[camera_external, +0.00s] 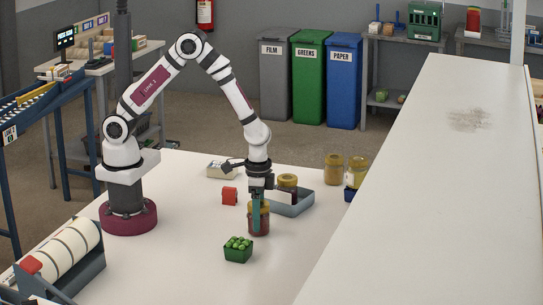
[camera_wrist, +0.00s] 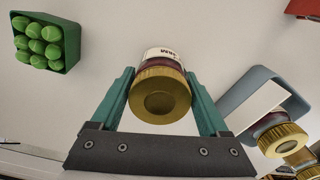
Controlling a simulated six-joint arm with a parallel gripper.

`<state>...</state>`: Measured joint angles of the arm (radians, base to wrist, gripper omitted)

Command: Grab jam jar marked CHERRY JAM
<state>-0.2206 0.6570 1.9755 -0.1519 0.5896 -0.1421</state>
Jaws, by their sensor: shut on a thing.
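A jam jar (camera_external: 259,222) with dark red contents stands upright on the white table. In the wrist view the same jar (camera_wrist: 160,92) shows a gold lid and part of a white label, whose full wording I cannot read. My gripper (camera_external: 258,212) is shut on this jar. Its teal fingers (camera_wrist: 160,92) press on both sides in the wrist view. Another gold-lidded dark jar (camera_external: 288,183) stands in a grey-blue tray (camera_external: 293,208) behind and to the right; that jar also shows in the wrist view (camera_wrist: 280,138).
A green basket of green produce (camera_external: 238,254) stands in front of the held jar. A red object (camera_external: 229,195) sits to the left, near a pale box (camera_external: 222,169). Two yellowish jars (camera_external: 333,168) (camera_external: 355,171) stand at the back right. The table's front is mostly clear.

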